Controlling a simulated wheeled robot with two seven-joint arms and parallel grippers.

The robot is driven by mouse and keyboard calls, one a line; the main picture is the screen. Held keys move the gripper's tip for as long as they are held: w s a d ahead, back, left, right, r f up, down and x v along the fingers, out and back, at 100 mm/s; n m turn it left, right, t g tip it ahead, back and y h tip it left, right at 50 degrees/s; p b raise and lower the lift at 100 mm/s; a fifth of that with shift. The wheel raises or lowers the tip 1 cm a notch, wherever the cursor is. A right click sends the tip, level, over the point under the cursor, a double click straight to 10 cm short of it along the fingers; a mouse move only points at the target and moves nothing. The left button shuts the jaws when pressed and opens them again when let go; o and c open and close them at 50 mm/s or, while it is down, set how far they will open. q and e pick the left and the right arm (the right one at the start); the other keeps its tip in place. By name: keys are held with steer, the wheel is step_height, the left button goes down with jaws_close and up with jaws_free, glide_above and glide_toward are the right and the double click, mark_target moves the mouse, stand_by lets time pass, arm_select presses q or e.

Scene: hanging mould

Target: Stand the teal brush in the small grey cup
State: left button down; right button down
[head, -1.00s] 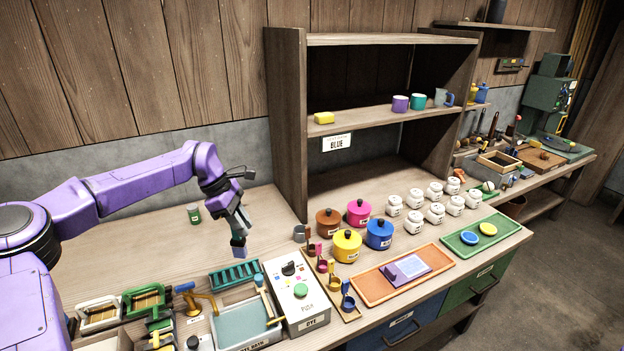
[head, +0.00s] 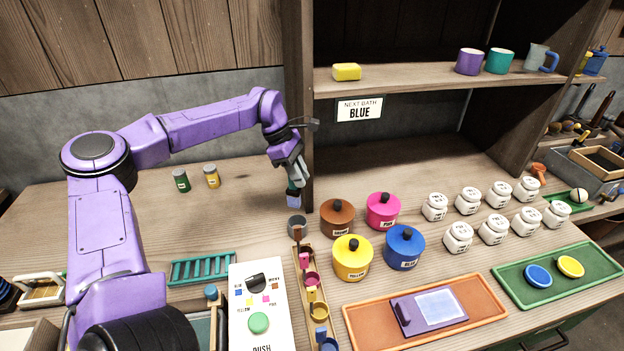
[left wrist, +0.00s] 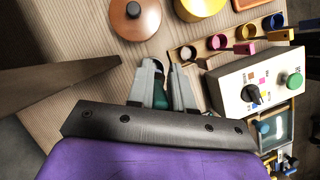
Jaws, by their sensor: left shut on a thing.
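My left gripper (head: 291,172) is shut on the teal brush (head: 293,187). In the left wrist view part of the teal brush (left wrist: 160,96) shows between the fingers (left wrist: 163,82). The small grey cup (head: 296,227) stands on the bench by the shelf's left post. My right gripper is not in view.
The shelf post (head: 299,110) rises right beside my gripper. A brown pot (head: 337,219) and other coloured pots stand right of the cup. A rack of small coloured cups (head: 307,290) lies in front. Two small jars (head: 181,181) stand to the left, with clear bench between.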

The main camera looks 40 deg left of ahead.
arm_select(q)
steer(key=shift+s, duration=0.2)
step_height(320, 180, down, 10)
steer(key=b, duration=0.7)
steer(key=shift+w, duration=0.4)
steer(key=c, duration=0.9)
jaws_free()
steer(key=shift+d, duration=0.1)
steer(key=shift+c, duration=0.2)
steer(key=b+v, duration=0.1)
steer(key=v, duration=0.9)
steer(key=shift+r, duration=0.2)
